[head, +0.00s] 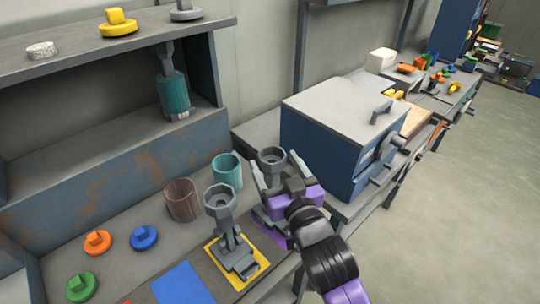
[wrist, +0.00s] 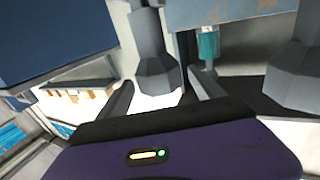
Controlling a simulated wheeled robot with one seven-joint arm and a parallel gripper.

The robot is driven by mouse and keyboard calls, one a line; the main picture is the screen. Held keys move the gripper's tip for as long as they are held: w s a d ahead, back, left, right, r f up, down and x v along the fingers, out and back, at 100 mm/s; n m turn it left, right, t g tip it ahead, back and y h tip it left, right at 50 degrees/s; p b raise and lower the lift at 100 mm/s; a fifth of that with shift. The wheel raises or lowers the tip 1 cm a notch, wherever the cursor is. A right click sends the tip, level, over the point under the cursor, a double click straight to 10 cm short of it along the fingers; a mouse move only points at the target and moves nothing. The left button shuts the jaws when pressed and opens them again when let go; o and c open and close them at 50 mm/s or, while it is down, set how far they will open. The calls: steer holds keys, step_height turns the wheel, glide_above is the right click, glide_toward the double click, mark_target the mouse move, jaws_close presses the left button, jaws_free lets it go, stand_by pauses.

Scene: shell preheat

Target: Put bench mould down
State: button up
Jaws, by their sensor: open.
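A grey mould with a flared octagonal cup (head: 272,156) stands upright over the purple mat (head: 283,238), mostly hidden behind my gripper. My gripper (head: 277,172) is open with its fingers either side of this mould. In the wrist view, the mould's grey post and cup (wrist: 155,65) show between the two fingers; contact cannot be told. A second grey mould (head: 219,204) stands on the yellow mat (head: 262,268), left of my gripper, and also shows at the right of the wrist view (wrist: 298,75).
A blue box oven (head: 315,150) with a grey lid stands close right of my gripper. Brown (head: 182,202) and teal (head: 228,171) cups stand behind the moulds. Orange (head: 97,242), blue (head: 144,237) and green (head: 81,287) knobbed discs lie left. The blue mat (head: 182,286) is bare.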

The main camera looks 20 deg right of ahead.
steer(key=s, duration=0.7)
steer(key=shift+a+b, duration=0.25)
steer(key=shift+b, duration=0.2)
steer(key=shift+s, duration=0.1)
steer(key=s+f+g, duration=0.1)
steer(key=s+f, duration=0.2)
steer(key=s, duration=0.7)
steer(key=s+f+g, duration=0.1)
steer(key=s+f, duration=0.2)
steer(key=s, duration=0.8)
steer(key=s+f+g+y, duration=0.1)
steer(key=s+f, duration=0.2)
steer(key=s, duration=0.8)
steer(key=shift+s+a+n, duration=0.25)
steer(key=shift+a+n, duration=0.05)
steer(key=shift+n, duration=0.1)
steer(key=shift+c, duration=0.5)
